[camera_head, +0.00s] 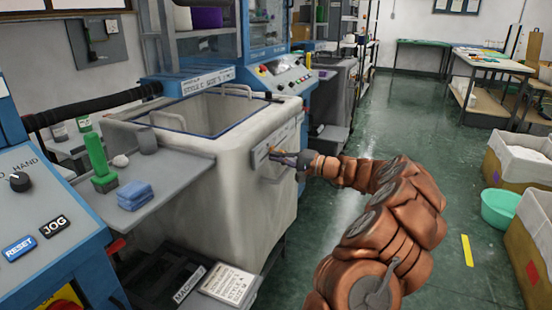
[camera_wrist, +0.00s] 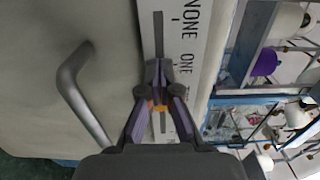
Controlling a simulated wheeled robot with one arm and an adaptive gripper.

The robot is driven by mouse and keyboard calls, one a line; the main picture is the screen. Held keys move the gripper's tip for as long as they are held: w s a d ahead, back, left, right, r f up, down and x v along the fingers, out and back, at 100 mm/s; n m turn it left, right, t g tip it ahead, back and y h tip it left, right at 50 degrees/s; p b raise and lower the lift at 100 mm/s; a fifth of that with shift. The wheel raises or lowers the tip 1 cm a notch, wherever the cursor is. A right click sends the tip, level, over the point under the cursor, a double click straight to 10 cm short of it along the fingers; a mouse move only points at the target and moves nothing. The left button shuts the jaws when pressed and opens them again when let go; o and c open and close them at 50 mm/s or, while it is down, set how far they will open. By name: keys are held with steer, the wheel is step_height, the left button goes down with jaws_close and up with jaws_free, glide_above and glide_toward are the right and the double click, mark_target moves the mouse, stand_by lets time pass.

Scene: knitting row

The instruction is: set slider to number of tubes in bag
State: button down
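A small orange marker or knob (camera_wrist: 157,106) shows between my gripper's fingers. My gripper (camera_wrist: 157,72) is at the strip with its fingertips nearly together; whether they pinch the orange piece is unclear. In the head view my gripper (camera_head: 276,155) reaches the panel from the right. The cream bag (camera_head: 232,170) has an open top with a blue rim. Any tubes inside are hidden.
A teal basin (camera_head: 499,208) and bins stand at the right. The green aisle floor is mostly clear.

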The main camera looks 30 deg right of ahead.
steer(key=shift+w+d+p, duration=0.2)
steer(key=shift+w+d, duration=0.1)
steer(key=shift+d, duration=0.2)
steer(key=shift+w+d+p, duration=0.2)
steer(key=shift+w+d, duration=0.05)
steer(key=shift+d, duration=0.25)
steer(key=shift+a, duration=0.1)
steer(key=shift+f, duration=0.1)
steer(key=shift+s+a+b, duration=0.3)
steer(key=shift+a+b, duration=0.15)
steer(key=shift+b, duration=0.1)
steer(key=v, duration=0.8)
